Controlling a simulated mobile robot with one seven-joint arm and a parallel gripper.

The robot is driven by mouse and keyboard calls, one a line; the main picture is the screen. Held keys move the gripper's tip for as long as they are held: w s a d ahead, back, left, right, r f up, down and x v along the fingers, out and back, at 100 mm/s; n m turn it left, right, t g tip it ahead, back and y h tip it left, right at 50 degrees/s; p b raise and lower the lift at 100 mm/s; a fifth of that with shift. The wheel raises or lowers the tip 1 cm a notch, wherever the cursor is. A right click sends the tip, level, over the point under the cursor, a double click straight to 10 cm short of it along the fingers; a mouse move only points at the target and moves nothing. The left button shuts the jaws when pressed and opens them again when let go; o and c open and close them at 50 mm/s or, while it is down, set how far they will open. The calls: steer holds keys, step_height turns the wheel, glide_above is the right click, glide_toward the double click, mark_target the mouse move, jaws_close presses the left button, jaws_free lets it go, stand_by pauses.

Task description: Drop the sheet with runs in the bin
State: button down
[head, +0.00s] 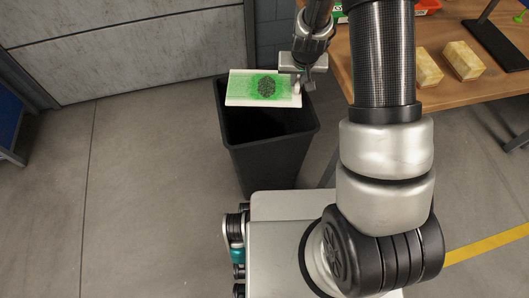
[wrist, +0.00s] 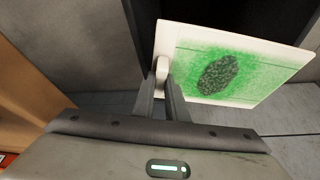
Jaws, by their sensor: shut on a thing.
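The sheet (head: 245,89) is a white panel with green spray and a dark speckled patch in the middle. My gripper (head: 301,86) is shut on its right edge in the head view and holds it over the open top of the black bin (head: 270,150). The sheet also shows in the wrist view (wrist: 262,65), with my gripper (wrist: 163,80) pinching its near left edge. The bin's dark inside (wrist: 240,15) shows behind the sheet in the wrist view. Whether the sheet touches the bin's rim I cannot tell. The sheet hides part of the bin's opening.
A wooden table (head: 450,92) stands to the right with two yellowish blocks (head: 428,68) (head: 463,60) and a black stand (head: 495,42). A grey panelled wall (head: 120,50) is behind on the left. The grey floor (head: 130,200) left of the bin is clear.

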steer(key=c, duration=1.7)
jaws_free()
steer(key=shift+r, duration=0.1)
steer(key=p+v, duration=0.5)
steer(key=v, duration=1.2)
steer(key=shift+s, duration=0.15)
